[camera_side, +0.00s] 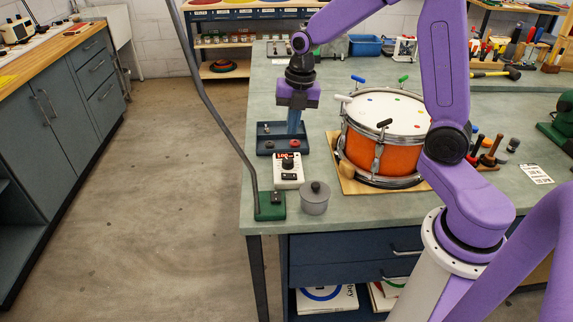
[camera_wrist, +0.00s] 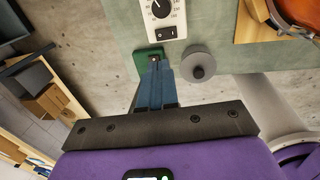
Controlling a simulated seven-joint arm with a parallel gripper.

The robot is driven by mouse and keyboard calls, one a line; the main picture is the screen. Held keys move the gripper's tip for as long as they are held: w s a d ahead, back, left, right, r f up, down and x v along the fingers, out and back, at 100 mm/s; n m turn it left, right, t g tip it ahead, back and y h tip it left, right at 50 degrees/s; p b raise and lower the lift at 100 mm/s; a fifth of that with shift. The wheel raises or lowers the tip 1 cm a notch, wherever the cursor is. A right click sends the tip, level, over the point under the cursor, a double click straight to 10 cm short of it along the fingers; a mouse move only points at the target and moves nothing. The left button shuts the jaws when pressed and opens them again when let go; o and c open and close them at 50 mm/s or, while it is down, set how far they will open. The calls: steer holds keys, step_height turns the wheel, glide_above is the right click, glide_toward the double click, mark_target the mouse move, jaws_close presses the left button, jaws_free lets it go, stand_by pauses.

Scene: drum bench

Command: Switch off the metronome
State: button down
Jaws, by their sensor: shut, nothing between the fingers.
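The metronome (camera_side: 287,171) is a white box with a lit red display and a black dial. It stands near the bench's left edge in the side view. In the wrist view its lower part (camera_wrist: 178,20) shows at the top, with the dial and a black rocker switch (camera_wrist: 166,33); its display is out of that frame. My gripper (camera_side: 294,131) points down beyond the metronome in the side view, by the blue tray, apart from the metronome. In the wrist view my gripper (camera_wrist: 156,62) has its blue fingers together with nothing between them.
A grey lidded pot (camera_side: 314,200) stands right of the metronome's near end. A green base (camera_side: 270,207) with a grey pole stands at the bench edge. A blue tray (camera_side: 263,150) lies beyond the metronome. An orange drum (camera_side: 361,150) sits to the right on a wooden board.

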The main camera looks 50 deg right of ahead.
mark_target(286, 175)
steer(key=f, duration=0.9)
steer(key=w+a+f, duration=0.1)
steer(key=f, duration=0.3)
steer(key=shift+f, duration=0.2)
steer(key=shift+w+a, duration=0.1)
steer(key=shift+f, duration=0.2)
steer(key=shift+s+d+r, duration=0.15)
steer(key=shift+s+d, duration=0.4)
steer(key=shift+s, duration=0.05)
steer(key=shift+r, duration=0.15)
step_height(286, 175, up, 14)
steer(key=s+d, duration=0.1)
stand_by(0.5)
steer(key=shift+s, duration=0.15)
